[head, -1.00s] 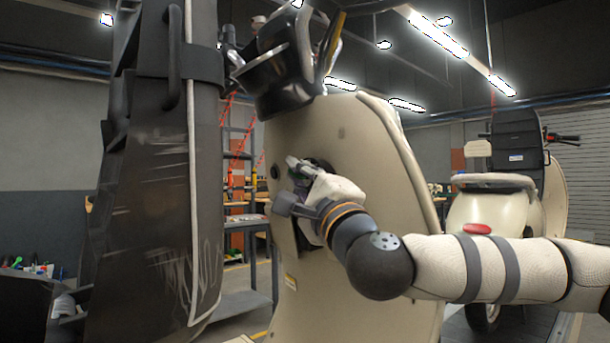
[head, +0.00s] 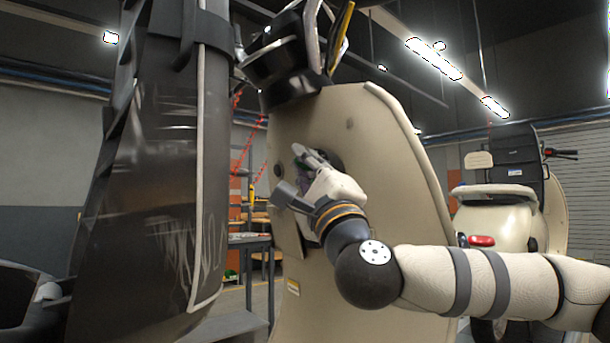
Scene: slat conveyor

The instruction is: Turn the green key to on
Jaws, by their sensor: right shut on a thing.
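A cream scooter front shield (head: 375,150) stands in the middle, with a round black lock opening (head: 334,160) in its upper part. My right gripper (head: 306,163) reaches in from the right against this shield. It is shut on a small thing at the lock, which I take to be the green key. Only a dark greenish sliver of the key (head: 303,171) shows between the fingers. The fingers and wrist hide the rest, so I cannot tell which way the key is turned. My left gripper is not in view.
A tall dark scuffed panel (head: 160,190) with a pale edge strip stands close at the left. Black handlebar parts (head: 283,65) sit above the shield. Another cream scooter (head: 500,220) stands behind at the right. A workbench (head: 250,240) stands behind the gap.

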